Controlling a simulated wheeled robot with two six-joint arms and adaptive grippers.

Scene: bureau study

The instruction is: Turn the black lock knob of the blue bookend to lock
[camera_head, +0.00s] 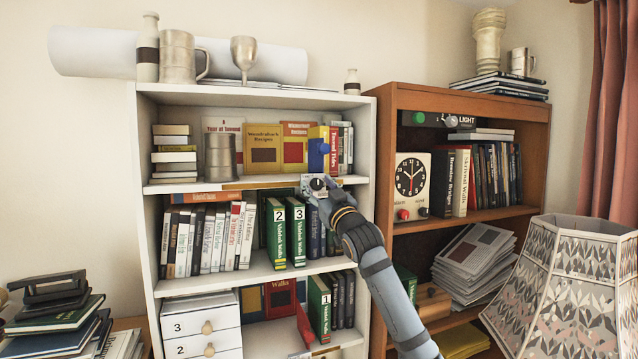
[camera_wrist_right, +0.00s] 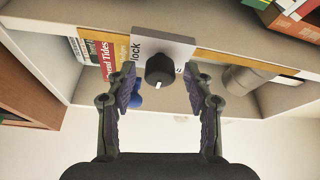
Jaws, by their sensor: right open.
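The blue bookend (camera_head: 318,152) stands among books on the upper shelf of the white bookcase. Below it, at the shelf's front edge, is a pale plate with a black knob (camera_head: 317,184). In the right wrist view the plate (camera_wrist_right: 178,42) reads "lock", and the black knob (camera_wrist_right: 160,68) carries a white mark at its lower edge. My right gripper (camera_wrist_right: 162,82) is open, with one finger on each side of the knob in the picture and gaps on both sides. In the head view my right gripper (camera_head: 330,196) is at the plate. My left gripper is not in view.
White bookcase shelves (camera_head: 265,271) hold rows of books below. A grey mug (camera_head: 220,156) stands left on the upper shelf. A brown bookcase (camera_head: 385,130) with a clock (camera_head: 411,176) stands to the right. A patterned lampshade (camera_head: 560,285) is at the front right.

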